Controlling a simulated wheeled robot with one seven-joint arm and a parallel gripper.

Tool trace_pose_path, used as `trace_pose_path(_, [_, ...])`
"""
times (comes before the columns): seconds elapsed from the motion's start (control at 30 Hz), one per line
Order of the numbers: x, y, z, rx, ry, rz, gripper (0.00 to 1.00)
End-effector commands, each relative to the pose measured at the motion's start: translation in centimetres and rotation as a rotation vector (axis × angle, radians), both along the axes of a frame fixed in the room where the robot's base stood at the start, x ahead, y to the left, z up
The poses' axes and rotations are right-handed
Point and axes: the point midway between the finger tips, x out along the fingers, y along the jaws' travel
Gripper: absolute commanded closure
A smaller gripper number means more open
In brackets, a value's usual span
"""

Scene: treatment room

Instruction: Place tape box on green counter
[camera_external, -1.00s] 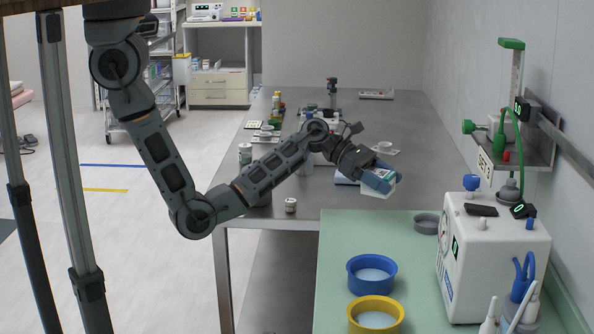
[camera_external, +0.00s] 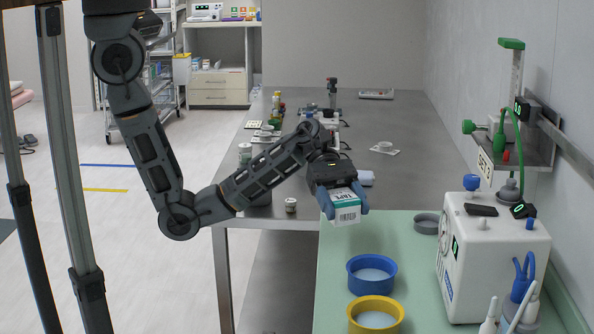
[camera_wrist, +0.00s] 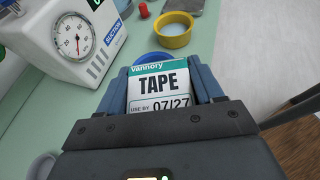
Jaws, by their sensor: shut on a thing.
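The tape box (camera_external: 346,206) is white and teal with a barcode on its end. My gripper (camera_external: 342,201) is shut on it and holds it in the air near the far left corner of the green counter. In the wrist view the tape box (camera_wrist: 159,86) shows its "TAPE" label between the two blue fingers of my gripper (camera_wrist: 164,85). The green counter (camera_external: 400,262) lies at the front right; it also shows in the wrist view (camera_wrist: 100,110).
A blue ring-shaped bowl (camera_external: 371,273) and a yellow one (camera_external: 376,315) stand on the counter's left side. A grey bowl (camera_external: 426,223) is at its back. A white suction machine (camera_external: 490,258) fills the right. Clear surface lies between bowls and machine.

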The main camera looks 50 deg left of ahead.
Motion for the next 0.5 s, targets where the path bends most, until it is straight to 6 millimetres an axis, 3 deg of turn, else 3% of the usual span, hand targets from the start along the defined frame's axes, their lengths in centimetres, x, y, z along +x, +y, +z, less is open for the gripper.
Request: trace_pose_path(0.5, [8.5,5.1,-5.8,0.001,0.001,0.004,0.67])
